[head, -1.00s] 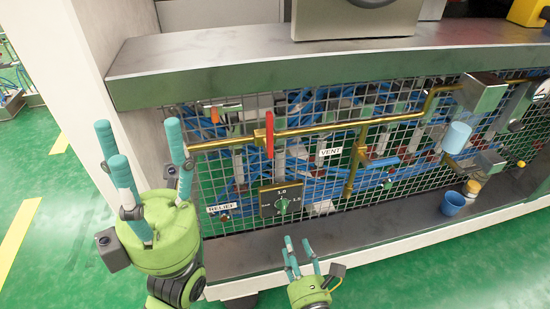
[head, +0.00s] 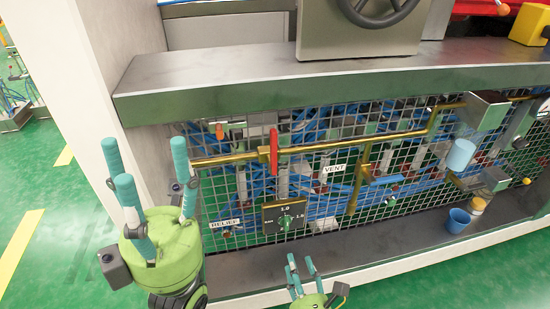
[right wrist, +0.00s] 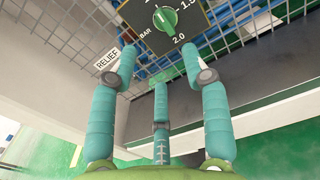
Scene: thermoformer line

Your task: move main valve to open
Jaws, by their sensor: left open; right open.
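A red lever (head: 273,151) stands upright on the horizontal brass pipe (head: 340,145), across the pipe, in front of the wire mesh. I see no label on it. My left gripper (head: 146,165) is open and empty, left of the pipe's left end and apart from the lever. My right gripper (head: 301,264) is open and empty, low in front of the lower ledge, below the regulator plate. In the right wrist view its spread fingers (right wrist: 160,66) point toward the green regulator knob (right wrist: 165,20), without visible contact.
A RELIEF label (head: 224,222) and a VENT label (head: 334,168) hang on the mesh. A blue lever (head: 385,181) sits lower right. A metal shelf (head: 230,80) overhangs the panel. A blue cup (head: 458,221) stands on the lower ledge (head: 350,242).

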